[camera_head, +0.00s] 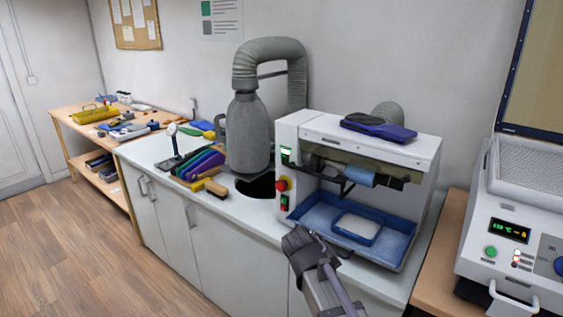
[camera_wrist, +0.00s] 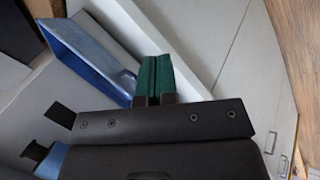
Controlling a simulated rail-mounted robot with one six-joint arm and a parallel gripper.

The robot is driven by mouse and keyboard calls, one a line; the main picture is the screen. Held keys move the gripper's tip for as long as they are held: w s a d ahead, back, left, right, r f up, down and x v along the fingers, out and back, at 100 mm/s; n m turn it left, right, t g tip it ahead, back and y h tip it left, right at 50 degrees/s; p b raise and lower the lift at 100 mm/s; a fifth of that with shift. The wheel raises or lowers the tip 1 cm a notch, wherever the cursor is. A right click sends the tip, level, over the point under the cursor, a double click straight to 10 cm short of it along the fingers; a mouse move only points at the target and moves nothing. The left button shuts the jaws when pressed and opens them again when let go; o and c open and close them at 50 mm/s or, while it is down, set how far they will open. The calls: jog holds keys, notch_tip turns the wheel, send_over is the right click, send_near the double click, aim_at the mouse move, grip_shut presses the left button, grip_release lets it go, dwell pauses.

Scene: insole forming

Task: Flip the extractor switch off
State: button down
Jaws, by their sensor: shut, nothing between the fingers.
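The white grinding machine (camera_head: 375,143) stands on the counter, with a narrow control panel on its left front edge. The panel carries a small lit green display (camera_head: 286,155), a red knob on yellow (camera_head: 282,184) and a small green-and-red switch (camera_head: 284,203). None of them is labelled legibly, so I cannot tell the extractor switch's position. My gripper (camera_wrist: 153,78) has green fingers pressed together, with nothing between them. In the head view my dark wrist is in front of the counter, below and right of the panel; the fingertips are not clear there. The panel does not show in the wrist view.
A blue tray (camera_head: 391,246) sits in the machine's lower bay; its edge shows in the wrist view (camera_wrist: 82,55). A grey extractor hose and canister (camera_head: 249,135) stand left of the machine. Colored sheets and a yellow-handled brush (camera_head: 210,186) lie on the counter.

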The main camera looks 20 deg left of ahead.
aim_at(284, 158)
jog(key=w+a+r+n+t, duration=0.2)
jog(key=w+a+r+t, duration=0.1)
jog(key=a, duration=0.5)
jog(key=w+a+r+n+t, duration=0.3)
jog(key=a+r+t, duration=0.3)
jog(key=a+r, duration=0.2)
jog(key=w+a+r+n+t+h, duration=0.1)
jog(key=a+r+t, duration=0.4)
jog(key=a, duration=0.5)
jog(key=w+r+n, duration=0.1)
jog(key=w, duration=0.1)
jog(key=shift+w+a, duration=0.15)
jog(key=shift+w, duration=0.2)
jog(key=shift+w, duration=0.15)
jog(key=p+x, duration=0.2)
jog(key=x, duration=1.1)
jog(key=shift+w+d, duration=0.25)
jog(key=shift+w, duration=0.1)
